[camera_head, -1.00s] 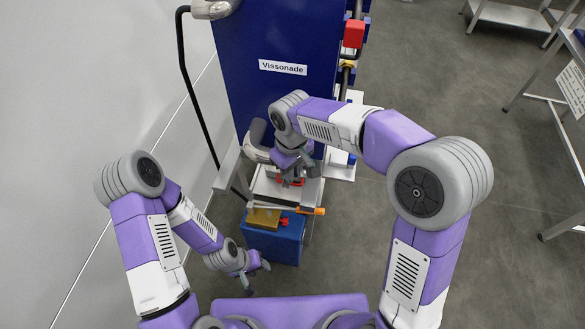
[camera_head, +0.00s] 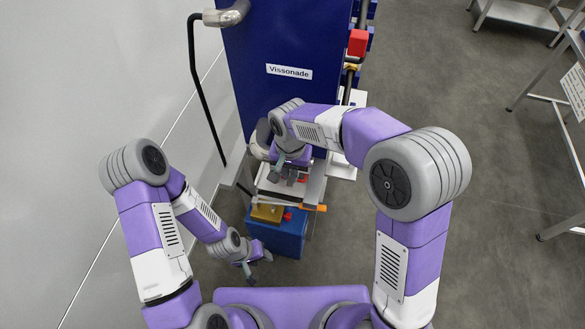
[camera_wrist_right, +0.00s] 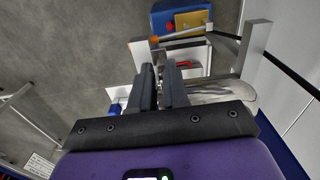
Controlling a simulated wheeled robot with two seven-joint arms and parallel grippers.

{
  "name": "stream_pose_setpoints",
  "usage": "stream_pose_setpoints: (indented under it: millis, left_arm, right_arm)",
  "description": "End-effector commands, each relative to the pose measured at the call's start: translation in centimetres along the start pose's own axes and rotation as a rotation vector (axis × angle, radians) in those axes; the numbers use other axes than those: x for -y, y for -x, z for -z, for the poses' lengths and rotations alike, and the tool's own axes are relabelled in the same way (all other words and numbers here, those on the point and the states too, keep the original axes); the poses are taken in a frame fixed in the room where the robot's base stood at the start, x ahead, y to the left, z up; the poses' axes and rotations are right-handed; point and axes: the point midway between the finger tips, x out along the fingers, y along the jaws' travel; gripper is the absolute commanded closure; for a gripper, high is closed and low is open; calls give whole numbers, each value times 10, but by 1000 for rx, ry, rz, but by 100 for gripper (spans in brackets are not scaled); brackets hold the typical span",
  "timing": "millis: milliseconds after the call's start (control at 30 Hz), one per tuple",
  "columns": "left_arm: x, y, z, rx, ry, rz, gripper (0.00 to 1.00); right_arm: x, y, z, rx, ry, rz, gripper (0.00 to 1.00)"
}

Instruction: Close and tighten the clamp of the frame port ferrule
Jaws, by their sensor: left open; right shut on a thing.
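My right gripper (camera_head: 287,177) reaches down over a light metal stand (camera_head: 312,190) in front of the blue panel. In the right wrist view, its two dark fingers (camera_wrist_right: 160,88) are close together, with a narrow gap. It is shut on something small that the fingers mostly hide. A red part (camera_head: 302,180) lies beside the fingers; a red part also shows right of the fingertips in the right wrist view (camera_wrist_right: 185,65). I cannot make out the ferrule or the clamp's shape. My left gripper (camera_head: 258,262) is open and empty, low to the left of the blue box.
The tall blue panel (camera_head: 285,45) labelled Vissonade stands behind. A blue box (camera_head: 288,238) with a gold block (camera_head: 266,213) is below the stand. An orange-ended bar (camera_head: 315,207) crosses the stand's front. A black hose (camera_head: 200,95) hangs at left.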

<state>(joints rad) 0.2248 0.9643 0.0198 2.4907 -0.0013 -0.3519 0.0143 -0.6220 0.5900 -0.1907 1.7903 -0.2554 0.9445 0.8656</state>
Motion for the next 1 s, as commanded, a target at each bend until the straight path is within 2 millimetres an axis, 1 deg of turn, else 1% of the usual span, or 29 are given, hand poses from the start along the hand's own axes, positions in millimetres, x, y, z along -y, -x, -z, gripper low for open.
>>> stream_pose_setpoints:
  millis: [33, 567, 1000]
  left_arm:
    - [-2, 4, 0, 0, 0, 0, 56]
    - [-11, 30, -1, 0, 0, 0, 56]
    - [-22, 58, -3, 0, 0, 0, 56]
  right_arm:
    - [2, 2, 1, -3, -44, 1, 100]
    - [9, 3, 3, -3, -548, 0, 100]
    - [13, 3, 7, -3, -967, -2, 100]
